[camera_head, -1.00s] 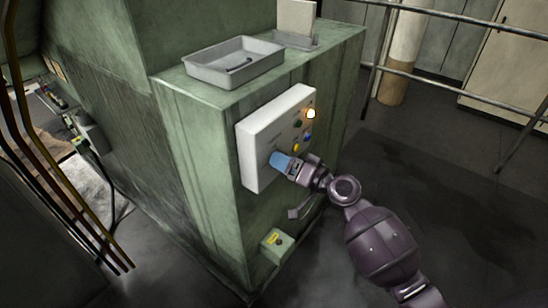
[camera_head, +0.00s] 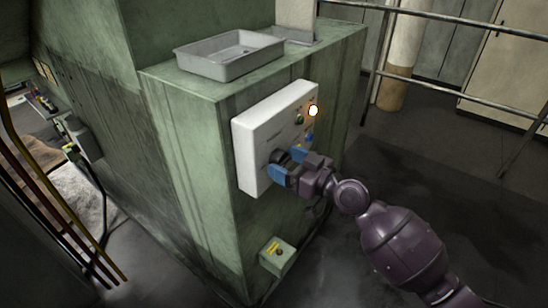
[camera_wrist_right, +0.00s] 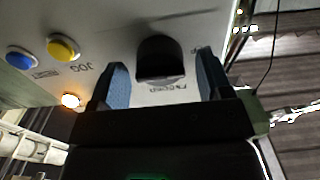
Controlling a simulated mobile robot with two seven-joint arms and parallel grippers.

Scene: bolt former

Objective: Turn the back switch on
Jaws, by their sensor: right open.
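A black rotary switch (camera_head: 278,156) sits on the front of the white control box (camera_head: 258,128). In the right wrist view the same switch (camera_wrist_right: 159,60) stands between my right gripper's two blue-padded fingers. My right gripper (camera_head: 287,163) is open at the panel, with one finger on each side of the switch and a visible gap to it. The gripper shows in the right wrist view too (camera_wrist_right: 160,85). The label below the switch is too blurred to read. My left gripper is not in view.
The box is mounted on a green machine cabinet (camera_head: 190,130). A blue button (camera_wrist_right: 20,58), a yellow button (camera_wrist_right: 63,47) and a lit lamp (camera_head: 313,111) are on the panel. A small box (camera_head: 278,256) sits lower down. A grey tray (camera_head: 215,68) stands on top.

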